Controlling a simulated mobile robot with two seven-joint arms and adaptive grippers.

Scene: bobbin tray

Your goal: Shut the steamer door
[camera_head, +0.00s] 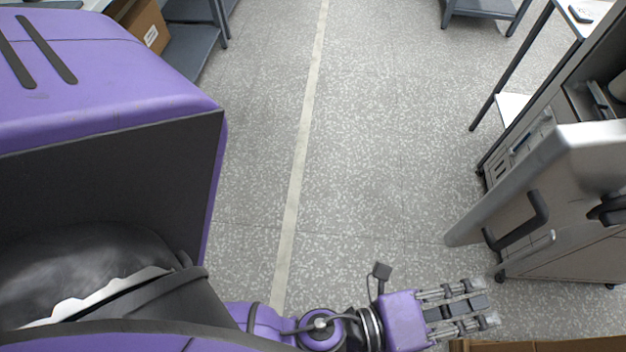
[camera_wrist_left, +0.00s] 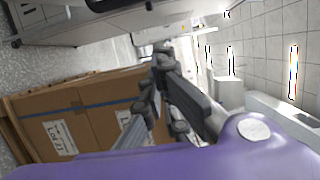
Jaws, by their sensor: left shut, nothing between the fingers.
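The steamer (camera_head: 597,100) stands at the right edge of the head view, partly cut off. Its grey metal door (camera_head: 512,187) stands open, swung out from the body towards the lower left. A black bar handle (camera_head: 525,222) sits on the door. My left gripper (camera_head: 485,305) is shut and empty at the bottom right, below the door and apart from it in the picture. Its dark fingers also show in the left wrist view (camera_wrist_left: 152,88). My right gripper is in neither view.
Cardboard boxes (camera_wrist_left: 85,125) stand close beyond my left fingers in the wrist view; a cardboard edge (camera_head: 540,346) shows at the head view's bottom right. A dark-legged table (camera_head: 520,75) stands behind the steamer. The speckled floor (camera_head: 370,150) in the middle is clear.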

